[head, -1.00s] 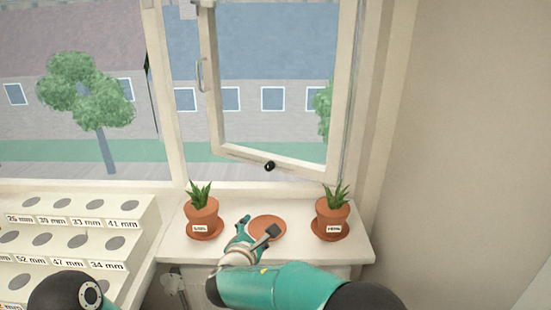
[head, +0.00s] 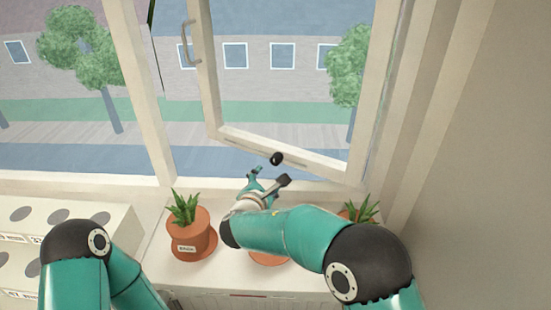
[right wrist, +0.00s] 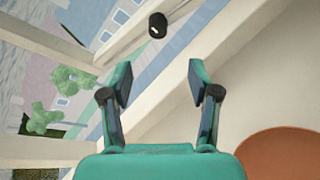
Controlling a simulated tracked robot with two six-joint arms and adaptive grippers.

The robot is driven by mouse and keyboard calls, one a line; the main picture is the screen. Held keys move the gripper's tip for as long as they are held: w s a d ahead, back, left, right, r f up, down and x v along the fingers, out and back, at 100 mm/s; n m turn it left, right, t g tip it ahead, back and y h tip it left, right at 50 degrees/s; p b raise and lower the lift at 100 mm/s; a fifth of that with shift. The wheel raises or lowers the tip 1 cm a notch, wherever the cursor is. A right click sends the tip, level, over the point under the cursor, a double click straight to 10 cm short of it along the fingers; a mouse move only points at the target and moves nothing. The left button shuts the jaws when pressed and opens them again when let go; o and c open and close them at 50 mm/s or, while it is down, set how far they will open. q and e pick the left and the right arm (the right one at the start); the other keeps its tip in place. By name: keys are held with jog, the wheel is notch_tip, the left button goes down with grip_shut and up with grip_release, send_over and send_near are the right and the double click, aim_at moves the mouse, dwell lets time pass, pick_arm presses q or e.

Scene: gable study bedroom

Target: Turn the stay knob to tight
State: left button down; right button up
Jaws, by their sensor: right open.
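The stay knob (head: 277,159) is a small black knob on the bottom rail of the open window sash (head: 240,142). It also shows in the right wrist view (right wrist: 157,25), dark with a small white mark, beyond and between my fingertips. My right gripper (head: 259,173) is just below and left of the knob in the head view. In the right wrist view the right gripper (right wrist: 160,82) is open and empty, its two fingers apart, not touching the knob. My left gripper is out of view; only part of my left arm shows at lower left.
A potted plant (head: 190,232) with a label stands on the sill left of my right arm. Another plant (head: 360,213) is partly hidden behind that arm. A white stepped rack (head: 60,215) with round holes is at left. The wall (head: 480,160) bounds the right side.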

aim_at(276, 163)
jog(key=p+x, duration=0.4)
jog(key=x, duration=0.8)
jog(key=shift+w+a, duration=0.1)
jog(key=shift+a, duration=0.05)
jog(key=shift+a+p+x, duration=0.1)
jog(key=shift+p+x, duration=0.1)
jog(key=shift+x, duration=0.5)
jog(key=shift+a+p+x, duration=0.15)
jog(key=shift+x, duration=0.5)
jog(key=shift+d+f, duration=0.1)
jog(key=shift+d, duration=0.1)
jog(key=c, duration=1.2)
jog(key=shift+o, duration=0.2)
jog(key=m+b, duration=0.1)
jog(key=b, duration=1)
jog(key=shift+f+m+t+y, duration=0.35)
jog(key=shift+m+t+y, duration=0.05)
jog(key=shift+r, duration=0.1)
jog(key=shift+r+b, duration=0.15)
jog(key=shift+b, duration=0.15)
jog(key=shift+d, duration=0.1)
